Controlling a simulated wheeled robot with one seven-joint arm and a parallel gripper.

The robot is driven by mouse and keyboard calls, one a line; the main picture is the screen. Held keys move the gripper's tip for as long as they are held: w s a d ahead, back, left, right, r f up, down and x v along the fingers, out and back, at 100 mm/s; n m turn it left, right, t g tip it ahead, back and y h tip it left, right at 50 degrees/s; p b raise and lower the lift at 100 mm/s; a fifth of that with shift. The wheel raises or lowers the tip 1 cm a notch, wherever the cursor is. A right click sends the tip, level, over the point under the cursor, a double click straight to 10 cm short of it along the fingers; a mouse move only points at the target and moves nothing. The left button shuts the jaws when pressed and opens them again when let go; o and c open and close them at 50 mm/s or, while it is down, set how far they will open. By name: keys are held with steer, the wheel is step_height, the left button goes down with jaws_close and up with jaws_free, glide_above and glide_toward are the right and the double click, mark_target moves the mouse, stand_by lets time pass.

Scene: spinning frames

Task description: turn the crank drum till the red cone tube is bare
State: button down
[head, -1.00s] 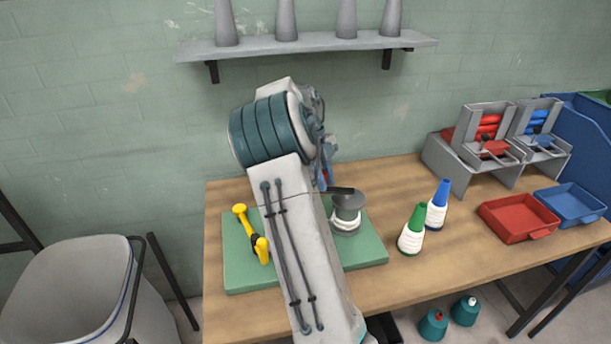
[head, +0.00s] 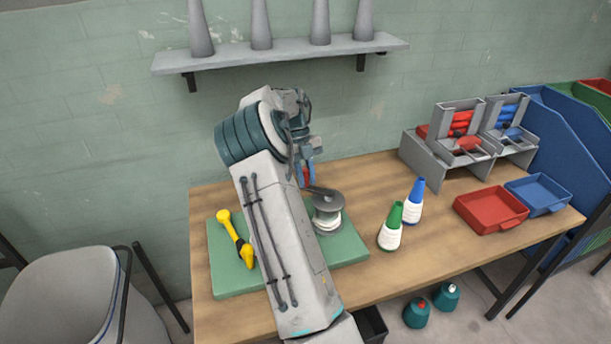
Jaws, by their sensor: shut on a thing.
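The crank drum (head: 327,220) is a grey flanged spool with white thread at its base, upright on the green mat (head: 228,280). Its dark crank arm (head: 318,190) reaches left from the top toward my gripper (head: 306,180). My gripper points down beside the drum, shut on the crank's handle end, which is mostly hidden. A small red patch shows at the fingers. I cannot tell whether it is the handle or the red cone tube; no red cone tube is plainly visible. My arm covers the middle of the mat.
A yellow tool (head: 235,240) lies on the mat's left. Green (head: 391,228) and blue (head: 413,203) cones with white thread stand right of the drum. Red (head: 488,213) and blue (head: 540,194) trays and a grey rack (head: 450,150) are farther right. A shelf (head: 285,55) hangs above.

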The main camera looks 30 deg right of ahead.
steer(key=shift+s, duration=0.1)
steer(key=c, duration=1.3)
jaws_free()
steer(key=shift+d, duration=0.1)
steer(key=shift+v, duration=3.75)
